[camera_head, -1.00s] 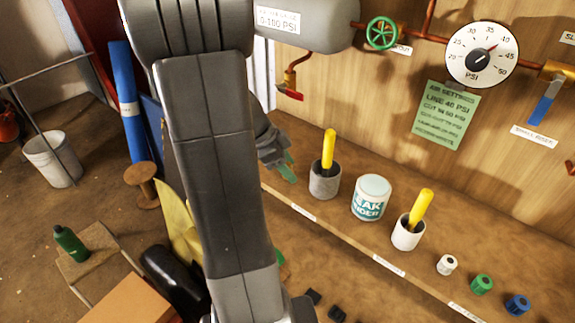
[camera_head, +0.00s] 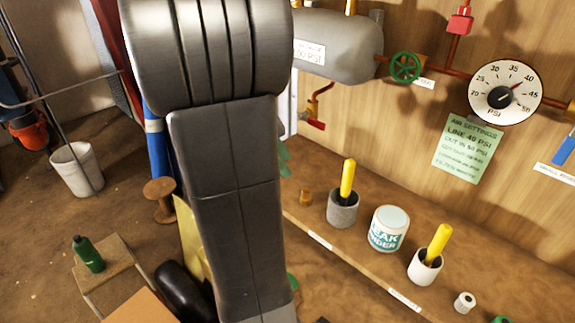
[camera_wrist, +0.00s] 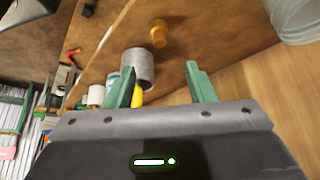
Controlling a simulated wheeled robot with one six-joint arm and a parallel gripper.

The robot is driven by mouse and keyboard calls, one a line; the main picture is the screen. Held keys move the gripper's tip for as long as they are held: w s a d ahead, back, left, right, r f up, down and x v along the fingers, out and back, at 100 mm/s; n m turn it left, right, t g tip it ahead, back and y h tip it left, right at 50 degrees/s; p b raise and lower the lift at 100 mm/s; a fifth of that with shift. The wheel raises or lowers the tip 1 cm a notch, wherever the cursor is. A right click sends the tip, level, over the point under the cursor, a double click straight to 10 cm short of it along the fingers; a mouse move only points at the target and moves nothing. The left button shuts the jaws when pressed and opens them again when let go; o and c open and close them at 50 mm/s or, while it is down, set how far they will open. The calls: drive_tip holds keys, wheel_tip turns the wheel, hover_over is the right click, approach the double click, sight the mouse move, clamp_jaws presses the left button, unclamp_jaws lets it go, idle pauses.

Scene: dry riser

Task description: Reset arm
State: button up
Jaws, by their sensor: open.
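My gripper (camera_wrist: 160,86) shows in the wrist view with its two green fingers spread apart and nothing between them. In the head view my arm hides most of the gripper; only a bit of green finger shows beside the arm. In the wrist view a grey cup (camera_wrist: 138,66) with a yellow-handled tool lies beyond the left finger, and a small brass fitting (camera_wrist: 158,33) lies beyond the gap.
A white tin (camera_head: 388,230) and a white cup (camera_head: 425,267) with a yellow-handled tool stand along the shelf (camera_head: 375,272). Above are a grey tank (camera_head: 345,50), a green valve wheel (camera_head: 405,68) and a gauge (camera_head: 504,92). A stool (camera_head: 110,262) with a green bottle stands left.

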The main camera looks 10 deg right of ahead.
sight(305, 190)
drive_tip(key=x, duration=1.2)
drive_tip(key=shift+b, duration=0.35)
drive_tip(key=shift+s+a+r, duration=0.1)
drive_tip(key=shift+a+r, duration=0.15)
drive_tip(key=shift+r, duration=1.35)
